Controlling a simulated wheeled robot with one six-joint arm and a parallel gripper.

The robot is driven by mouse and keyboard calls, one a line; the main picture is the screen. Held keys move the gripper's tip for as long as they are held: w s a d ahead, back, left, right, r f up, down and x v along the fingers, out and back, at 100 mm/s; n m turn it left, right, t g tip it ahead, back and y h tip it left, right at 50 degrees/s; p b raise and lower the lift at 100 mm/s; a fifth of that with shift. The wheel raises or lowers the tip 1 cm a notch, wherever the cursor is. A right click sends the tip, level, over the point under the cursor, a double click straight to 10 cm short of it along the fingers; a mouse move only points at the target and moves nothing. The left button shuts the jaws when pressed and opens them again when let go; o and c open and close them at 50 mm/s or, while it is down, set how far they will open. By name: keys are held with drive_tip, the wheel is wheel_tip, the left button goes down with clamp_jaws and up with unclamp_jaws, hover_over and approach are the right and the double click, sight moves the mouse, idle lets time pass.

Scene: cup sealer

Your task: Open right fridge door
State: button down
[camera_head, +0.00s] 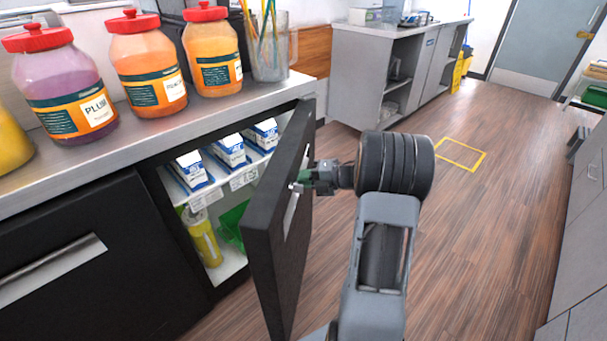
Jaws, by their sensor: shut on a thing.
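The right fridge door (274,232) is black and stands swung open, well out from the cabinet front. My gripper (298,187) is at the door's outer face, shut on its silver handle (291,215). My arm reaches up from the bottom of the view, to the right of the door. Inside the fridge, white and blue cartons (229,151) stand on the upper shelf. A yellow-green bottle (201,236) and a green item (233,222) are on the lower level. The door hides part of the interior.
The left fridge door (90,255) is closed. Jars with red lids, including a purple jar (66,90), and a clear cup with straws (269,52) stand on the counter (140,128). Grey cabinets (585,190) line the right edge. Wooden floor (480,220) right of my arm is clear.

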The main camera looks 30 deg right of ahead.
drive_tip(key=shift+s+d, duration=0.15)
drive_tip(key=c, duration=1.5)
unclamp_jaws()
drive_tip(key=shift+o, duration=0.2)
drive_tip(key=p+v, duration=0.1)
drive_tip(key=v, duration=1.2)
drive_tip(key=shift+d+p, duration=0.35)
drive_tip(key=shift+d, duration=0.05)
